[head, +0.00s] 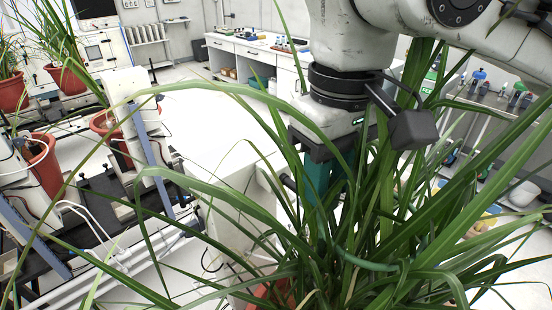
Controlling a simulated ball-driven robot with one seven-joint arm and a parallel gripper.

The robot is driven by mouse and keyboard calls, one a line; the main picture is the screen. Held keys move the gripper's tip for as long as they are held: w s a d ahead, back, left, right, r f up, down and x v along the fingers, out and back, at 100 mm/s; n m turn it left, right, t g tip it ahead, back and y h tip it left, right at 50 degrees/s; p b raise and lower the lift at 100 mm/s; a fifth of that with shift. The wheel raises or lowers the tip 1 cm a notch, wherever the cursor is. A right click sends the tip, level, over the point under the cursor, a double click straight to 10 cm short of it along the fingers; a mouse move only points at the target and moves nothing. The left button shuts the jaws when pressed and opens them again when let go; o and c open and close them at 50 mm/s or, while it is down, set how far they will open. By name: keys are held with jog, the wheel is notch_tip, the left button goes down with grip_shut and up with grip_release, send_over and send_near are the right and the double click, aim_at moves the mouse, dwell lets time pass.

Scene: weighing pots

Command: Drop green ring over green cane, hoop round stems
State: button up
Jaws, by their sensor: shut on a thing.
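My gripper (318,200) reaches down into a tall leafy plant (400,215) at the right of the head view. Its teal fingers are shut, with the tips partly hidden by leaves. A smooth green arc that looks like part of the green ring (372,265) shows among the stems just below and right of the fingers. The rest of the ring is hidden by leaves. I cannot pick out the green cane among the stems, nor tell whether the ring is around it. The plant's orange pot (272,294) shows only in part at the bottom edge.
More plants in orange pots (68,78) stand at the left among weighing stands and rails (150,150). A white bench (240,52) stands at the back. Long leaves arch across the middle of the view. A shelf with bottles (500,100) is at the right.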

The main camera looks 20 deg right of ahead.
jog(key=shift+s+a+f+b, duration=0.1)
jog(key=shift+s+f+b, duration=0.05)
jog(key=shift+f+b, duration=1.15)
jog(key=shift+b, duration=0.2)
jog(key=shift+a+f+b, duration=0.1)
jog(key=shift+f+b, duration=0.05)
jog(key=shift+b, duration=1.45)
jog(key=shift+s+r+b, duration=0.15)
jog(key=shift+r+b, duration=0.05)
jog(key=shift+b, duration=0.25)
jog(key=shift+f+b, duration=0.35)
jog(key=shift+b, duration=0.3)
jog(key=shift+f+b, duration=0.4)
jog(key=shift+f, duration=0.6)
jog(key=shift+f, duration=0.15)
